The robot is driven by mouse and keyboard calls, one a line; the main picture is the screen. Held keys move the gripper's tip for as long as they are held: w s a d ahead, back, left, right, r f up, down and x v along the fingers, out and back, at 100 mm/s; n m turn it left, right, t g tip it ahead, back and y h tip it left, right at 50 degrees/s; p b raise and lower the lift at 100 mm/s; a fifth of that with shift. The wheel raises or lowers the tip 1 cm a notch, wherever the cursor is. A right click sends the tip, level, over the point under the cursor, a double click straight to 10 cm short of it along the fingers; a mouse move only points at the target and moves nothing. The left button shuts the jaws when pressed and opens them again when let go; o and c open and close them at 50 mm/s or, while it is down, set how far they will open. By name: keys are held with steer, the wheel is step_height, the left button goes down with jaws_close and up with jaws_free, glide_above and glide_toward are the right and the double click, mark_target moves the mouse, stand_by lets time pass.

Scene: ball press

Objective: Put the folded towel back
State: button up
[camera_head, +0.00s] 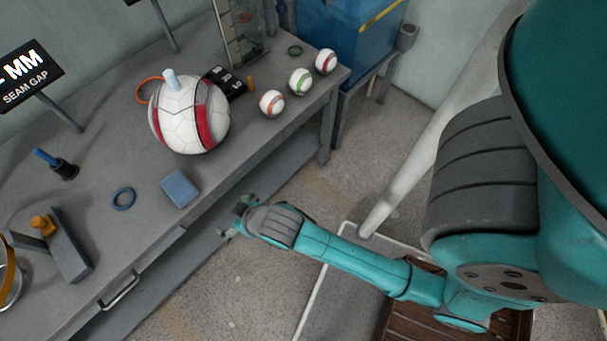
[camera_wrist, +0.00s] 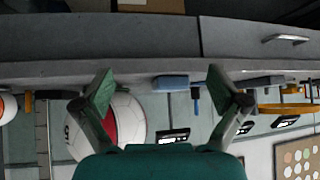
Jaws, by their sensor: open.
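The folded towel (camera_head: 180,188) is a small blue block-like pad lying flat on the grey workbench (camera_head: 110,240), near its front edge. It also shows in the wrist view (camera_wrist: 171,82), between my spread fingers but farther off, with the picture upside down. My gripper (camera_head: 236,216) is open and empty, in front of the bench edge, to the right of the towel and lower in the head view. It does not touch the towel. Both green fingertips are wide apart in the wrist view (camera_wrist: 159,92).
A large white and red ball (camera_head: 190,115) sits behind the towel. A blue ring (camera_head: 123,198) lies to the towel's left. Several small balls (camera_head: 300,82) line the bench's right end. A drawer handle (camera_head: 119,290) sticks out of the bench front. Bare bench surrounds the towel.

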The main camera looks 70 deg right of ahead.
steer(key=s+r+t, duration=0.2)
steer(key=s+r, duration=0.2)
steer(key=s, duration=0.4)
steer(key=s+r+n+t, duration=0.1)
steer(key=s+r+t, duration=0.1)
steer(key=s+r, duration=0.3)
steer(key=s+r+t, duration=0.2)
steer(key=s+r, duration=0.2)
steer(key=s, duration=0.7)
steer(key=shift+s+r+y, duration=0.25)
steer(key=shift+y, duration=0.05)
